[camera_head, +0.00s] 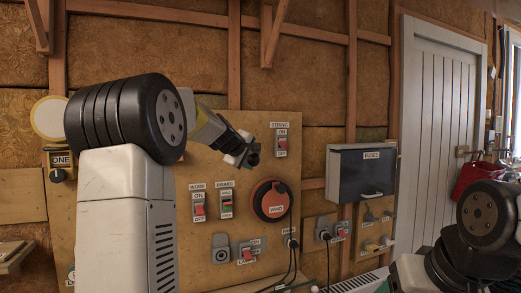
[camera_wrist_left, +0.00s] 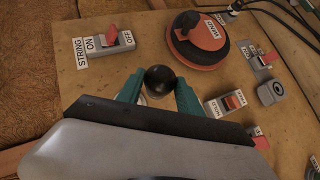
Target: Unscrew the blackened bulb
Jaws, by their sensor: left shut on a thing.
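The blackened bulb (camera_wrist_left: 160,79) is a round, glossy black ball in the left wrist view. It sits between the two teal fingers of my left gripper (camera_wrist_left: 160,90), which is shut on it. A pale ring shows just below the bulb, partly hidden by the gripper. In the head view my left gripper (camera_head: 245,155) is in front of the wooden panel, below and left of the STRING switch; the bulb cannot be made out clearly there. My right arm shows at the lower right of the head view, but its gripper is out of view.
The panel (camera_head: 235,130) carries the STRING switch (camera_head: 281,143), a red and black round WIND control (camera_head: 272,201), the WORK switch (camera_head: 198,206) and the BRAKE switch (camera_head: 223,205). A grey FUSES box (camera_head: 361,174) hangs to the right. Cables hang below the round control.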

